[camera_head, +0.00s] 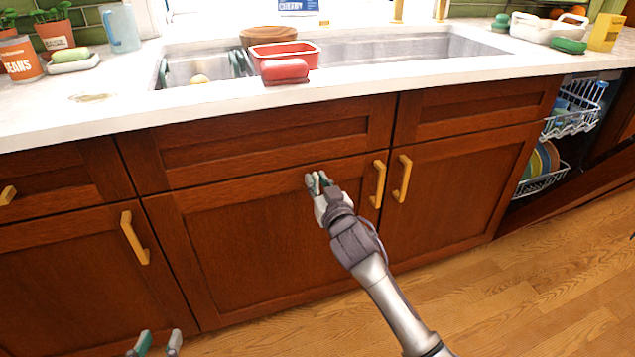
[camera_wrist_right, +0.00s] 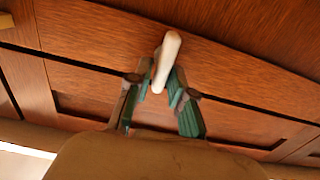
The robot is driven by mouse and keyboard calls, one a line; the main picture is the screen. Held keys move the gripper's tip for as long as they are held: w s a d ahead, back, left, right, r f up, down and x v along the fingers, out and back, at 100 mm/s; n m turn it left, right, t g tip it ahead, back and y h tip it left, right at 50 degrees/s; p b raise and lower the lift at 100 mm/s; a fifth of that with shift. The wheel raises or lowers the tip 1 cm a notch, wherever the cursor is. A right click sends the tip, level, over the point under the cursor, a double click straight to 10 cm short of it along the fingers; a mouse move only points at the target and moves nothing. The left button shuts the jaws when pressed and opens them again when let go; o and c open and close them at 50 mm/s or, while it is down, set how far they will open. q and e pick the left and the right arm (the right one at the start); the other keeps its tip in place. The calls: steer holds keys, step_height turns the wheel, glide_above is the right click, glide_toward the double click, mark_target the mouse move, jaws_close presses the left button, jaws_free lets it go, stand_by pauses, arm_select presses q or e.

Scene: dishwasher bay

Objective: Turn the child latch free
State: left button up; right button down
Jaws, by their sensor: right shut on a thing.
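The child latch (camera_wrist_right: 167,58) is a pale, rounded lever on the brown wooden cabinet front in the right wrist view. It stands tilted, and its lower end is between the fingers of my right gripper (camera_wrist_right: 156,92), which is shut on it. In the head view my right gripper (camera_head: 318,183) is at the upper part of the cabinet door (camera_head: 250,235) below the sink, left of its brass handle. There I cannot clearly tell the latch from the fingertips. My left gripper (camera_head: 157,342) shows only its fingertips at the bottom edge, apart and empty.
Brass handles (camera_head: 379,184) and (camera_head: 404,179) stand out right of my right gripper. The counter (camera_head: 110,110) overhangs above, with a sink and red tub (camera_head: 285,70). A dishwasher with pulled-out racks (camera_head: 570,122) is at the right. The wooden floor (camera_head: 520,300) is clear.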

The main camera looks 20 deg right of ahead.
steer(key=n+p, duration=0.2)
steer(key=shift+a+r+n, duration=0.1)
steer(key=shift+a+n, duration=0.1)
steer(key=shift+n, duration=0.1)
arm_select(q)
steer(key=s+a+f+g+y+p, duration=0.1)
steer(key=s+a+f+g+p, duration=0.1)
steer(key=s+f+g, duration=0.2)
steer(key=s+a+f+g+y+p, duration=0.1)
steer(key=s+a+f+g+p, duration=0.1)
steer(key=s+g, duration=0.4)
steer(key=s+a+f, duration=0.1)
steer(key=s+f, duration=0.1)
steer(key=s, duration=0.2)
steer(key=shift+s+a+f+n+g+y, duration=0.2)
steer(key=shift+f+n+g+y, duration=0.1)
steer(key=shift+f+y, duration=0.1)
arm_select(e)
steer(key=n, duration=0.5)
steer(key=f+n, duration=0.1)
steer(key=n, duration=0.4)
steer(key=a+n, duration=0.1)
steer(key=n, duration=0.4)
steer(key=shift+f, duration=0.4)
steer(key=shift+n, duration=0.3)
steer(key=c, duration=1.1)
jaws_free()
